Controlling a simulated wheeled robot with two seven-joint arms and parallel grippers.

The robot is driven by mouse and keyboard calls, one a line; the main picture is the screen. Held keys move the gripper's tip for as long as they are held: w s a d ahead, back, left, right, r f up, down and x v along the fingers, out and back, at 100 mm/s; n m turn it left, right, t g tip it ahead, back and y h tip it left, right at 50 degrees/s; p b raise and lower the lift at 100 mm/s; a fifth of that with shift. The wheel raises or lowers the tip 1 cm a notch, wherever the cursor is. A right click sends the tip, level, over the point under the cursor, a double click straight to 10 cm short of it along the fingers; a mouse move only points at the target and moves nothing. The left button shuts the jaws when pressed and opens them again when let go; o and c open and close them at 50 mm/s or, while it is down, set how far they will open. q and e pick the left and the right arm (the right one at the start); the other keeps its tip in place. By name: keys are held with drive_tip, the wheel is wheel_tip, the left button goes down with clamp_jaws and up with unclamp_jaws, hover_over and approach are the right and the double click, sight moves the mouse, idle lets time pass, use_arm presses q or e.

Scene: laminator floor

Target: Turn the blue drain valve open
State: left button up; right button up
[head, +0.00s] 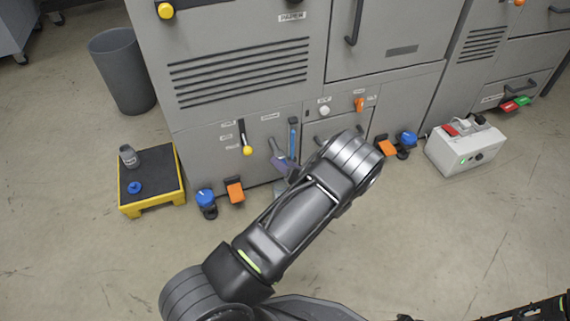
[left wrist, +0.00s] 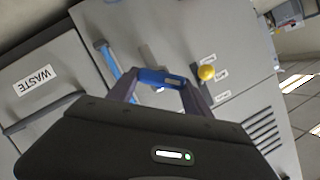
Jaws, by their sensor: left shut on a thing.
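The blue drain valve handle (left wrist: 160,77) shows in the left wrist view as a short blue bar between my left fingertips, in front of a pale grey stem on the cabinet front. My left gripper (left wrist: 160,88) is shut on it, one finger at each end. In the head view my left gripper (head: 281,158) is at the lower cabinet front, between the yellow-knobbed lever (head: 247,150) and an upright blue strip (head: 293,138). My forearm and wrist partly cover this area, and the handle cannot be made out clearly there. My right gripper is not seen.
A yellow-edged platform (head: 152,205) with a grey bottle (head: 129,157) and a blue ring-like part (head: 135,187) stands left. A grey bin (head: 122,70) and white switch box (head: 465,148) flank the cabinet.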

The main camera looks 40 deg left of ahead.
use_arm(q)
drive_tip(key=m+y+b, duration=0.1)
drive_tip(key=m, duration=0.1)
drive_tip(key=m+g+y+b, duration=0.1)
drive_tip(key=m, duration=0.1)
drive_tip(key=shift+w+d+f, duration=0.1)
drive_tip(key=shift+d+f, duration=0.05)
drive_tip(key=shift+f, duration=0.25)
drive_tip(key=shift+m+y+b, duration=0.6)
drive_tip(key=shift+m+b, duration=0.1)
drive_tip(key=shift+m, duration=0.7)
drive_tip(key=o, duration=1.4)
drive_tip(key=shift+r, duration=0.1)
drive_tip(key=shift+c, duration=0.2)
drive_tip(key=p+v, duration=0.2)
drive_tip(key=v, duration=0.5)
drive_tip(key=shift+d, duration=0.4)
